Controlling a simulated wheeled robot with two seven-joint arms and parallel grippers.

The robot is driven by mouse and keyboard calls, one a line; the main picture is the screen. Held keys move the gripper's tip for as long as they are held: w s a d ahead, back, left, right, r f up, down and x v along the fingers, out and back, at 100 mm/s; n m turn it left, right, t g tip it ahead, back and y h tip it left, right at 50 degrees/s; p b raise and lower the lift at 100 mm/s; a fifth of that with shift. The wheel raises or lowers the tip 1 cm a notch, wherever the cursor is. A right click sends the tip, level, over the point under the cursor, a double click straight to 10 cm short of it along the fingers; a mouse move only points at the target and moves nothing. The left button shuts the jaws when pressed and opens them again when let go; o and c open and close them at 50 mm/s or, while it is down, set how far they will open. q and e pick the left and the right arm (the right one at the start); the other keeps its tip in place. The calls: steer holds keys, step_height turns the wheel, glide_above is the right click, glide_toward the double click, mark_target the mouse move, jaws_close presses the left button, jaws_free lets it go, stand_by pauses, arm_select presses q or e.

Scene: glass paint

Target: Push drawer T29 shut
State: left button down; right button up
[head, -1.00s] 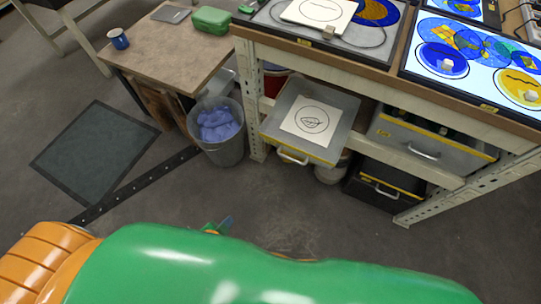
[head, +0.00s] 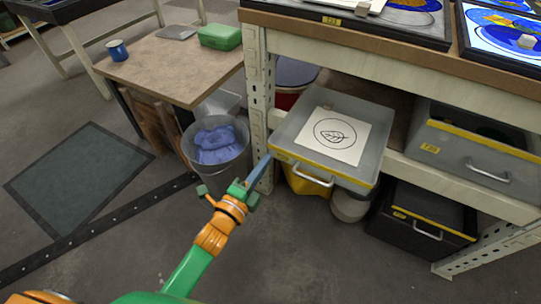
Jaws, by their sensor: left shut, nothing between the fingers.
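A grey drawer (head: 371,167) with a yellow front strip is pulled out from under the bench and holds a white sheet with a leaf drawing (head: 339,134). Its front carries a pale bar handle (head: 313,178) and a small label too small to read, so I cannot confirm it is T29. My left gripper (head: 260,171) is shut and empty, its blue-grey fingertips by the drawer's front left corner. I cannot tell whether they touch it. My right gripper is not in view.
A bin with blue bags (head: 217,148) stands just left of my gripper. A second grey drawer (head: 477,160) and a black drawer (head: 421,220) are at right. A yellow container (head: 307,184) and a pale bucket (head: 350,204) stand below the pulled-out drawer. The front floor is clear.

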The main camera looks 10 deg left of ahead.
mark_target(276, 146)
arm_select(q)
steer(key=x, duration=0.2)
steer(key=shift+w+d, duration=0.15)
steer(key=shift+w, duration=0.2)
steer(key=shift+w+d+b, duration=0.15)
steer(key=shift+w+b, duration=0.15)
steer(key=shift+w, duration=0.2)
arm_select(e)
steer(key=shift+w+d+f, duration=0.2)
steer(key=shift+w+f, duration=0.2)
